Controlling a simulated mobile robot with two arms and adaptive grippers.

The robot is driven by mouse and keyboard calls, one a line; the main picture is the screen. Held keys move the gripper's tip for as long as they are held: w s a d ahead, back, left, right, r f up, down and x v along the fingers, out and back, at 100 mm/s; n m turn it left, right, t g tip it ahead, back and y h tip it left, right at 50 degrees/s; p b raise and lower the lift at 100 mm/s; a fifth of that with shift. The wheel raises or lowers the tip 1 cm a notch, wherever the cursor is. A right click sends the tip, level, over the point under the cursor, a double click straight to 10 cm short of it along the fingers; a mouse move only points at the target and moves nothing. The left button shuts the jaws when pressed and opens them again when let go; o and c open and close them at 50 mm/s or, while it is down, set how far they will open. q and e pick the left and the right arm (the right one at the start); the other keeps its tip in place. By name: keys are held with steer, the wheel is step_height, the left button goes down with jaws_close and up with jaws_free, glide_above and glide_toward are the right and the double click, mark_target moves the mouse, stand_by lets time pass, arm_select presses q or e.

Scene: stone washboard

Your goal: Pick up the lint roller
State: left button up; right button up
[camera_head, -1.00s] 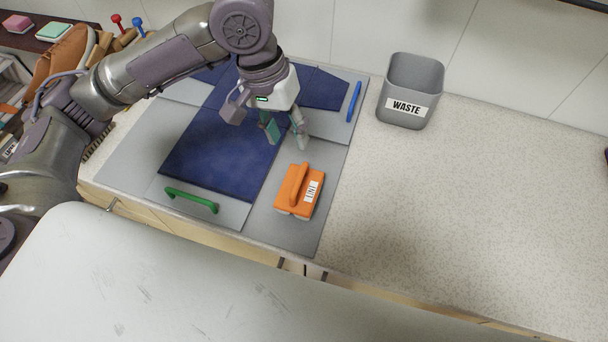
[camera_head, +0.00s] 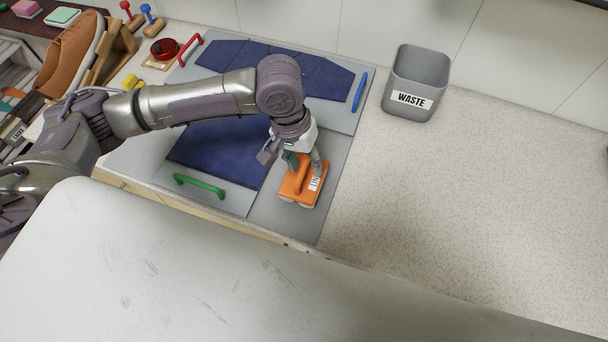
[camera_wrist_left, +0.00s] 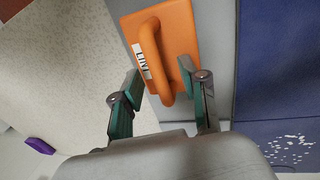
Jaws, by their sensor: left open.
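The orange lint roller (camera_head: 302,188), with a raised handle and a white label, lies on the grey board right of the blue cloth. It also shows in the left wrist view (camera_wrist_left: 178,30), its looped handle reaching between the fingers. My left gripper (camera_head: 303,166) is open just above the roller's far part; in the left wrist view its two fingers (camera_wrist_left: 160,88) stand on either side of the handle's near end. I cannot tell whether a finger touches the handle. My right gripper is not in view.
The folding board carries a blue cloth (camera_head: 215,152), a green handle (camera_head: 200,186), a red handle (camera_head: 190,50) and a blue handle (camera_head: 360,92). A grey waste bin (camera_head: 415,80) stands at the back. The speckled counter (camera_head: 460,190) to the right is clear. White specks (camera_wrist_left: 288,150) lie on the cloth.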

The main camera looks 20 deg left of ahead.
arm_select(q)
steer(key=shift+f, duration=0.45)
jaws_close()
steer(key=shift+r, duration=0.1)
